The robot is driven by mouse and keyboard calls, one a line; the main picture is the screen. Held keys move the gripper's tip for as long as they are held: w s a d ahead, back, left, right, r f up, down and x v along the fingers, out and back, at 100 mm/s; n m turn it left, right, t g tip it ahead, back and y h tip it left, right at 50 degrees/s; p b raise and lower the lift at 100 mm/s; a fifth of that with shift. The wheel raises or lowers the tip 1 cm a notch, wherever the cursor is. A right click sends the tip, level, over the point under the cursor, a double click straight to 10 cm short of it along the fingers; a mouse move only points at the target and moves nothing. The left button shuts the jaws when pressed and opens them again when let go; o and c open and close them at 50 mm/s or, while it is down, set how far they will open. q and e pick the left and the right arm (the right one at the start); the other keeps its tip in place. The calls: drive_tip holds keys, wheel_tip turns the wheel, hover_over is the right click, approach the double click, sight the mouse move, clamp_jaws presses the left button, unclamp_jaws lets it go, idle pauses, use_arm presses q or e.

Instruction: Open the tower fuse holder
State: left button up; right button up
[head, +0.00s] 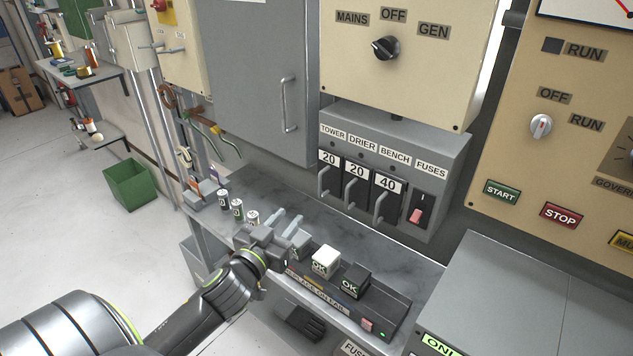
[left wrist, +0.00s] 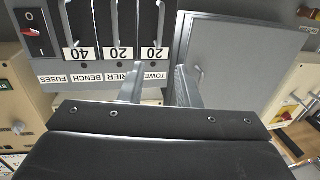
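The tower fuse holder (head: 328,176) is the leftmost of three dark holders in the grey fuse box (head: 437,158). It is marked 20, has a metal bar handle and sits flush, closed. In the left wrist view, which is upside down, the tower holder (left wrist: 154,22) is at the right end of the row. My left gripper (head: 290,216) is over the bench, below and left of the holder, and apart from it. Its two fingers (left wrist: 158,76) are spread with nothing between them. My right gripper is not in view.
Drier (head: 355,183) and bench (head: 384,197) holders stand right of the tower one, beside a red switch (head: 416,215). Several small cylinders (head: 237,208) stand on the bench. White (head: 325,261) and black (head: 354,280) OK blocks sit right of my gripper. A grey cabinet (head: 250,75) is left of the box.

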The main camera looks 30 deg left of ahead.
sight(319, 183)
use_arm(q)
drive_tip(key=w+p, duration=0.1)
drive_tip(key=w, duration=0.3)
drive_tip(key=w+a+p, duration=0.1)
drive_tip(key=w, duration=0.4)
drive_tip(key=w+p, duration=0.1)
drive_tip(key=w, duration=0.4)
drive_tip(key=shift+w+a, duration=0.15)
drive_tip(key=shift+a, duration=0.15)
clamp_jaws()
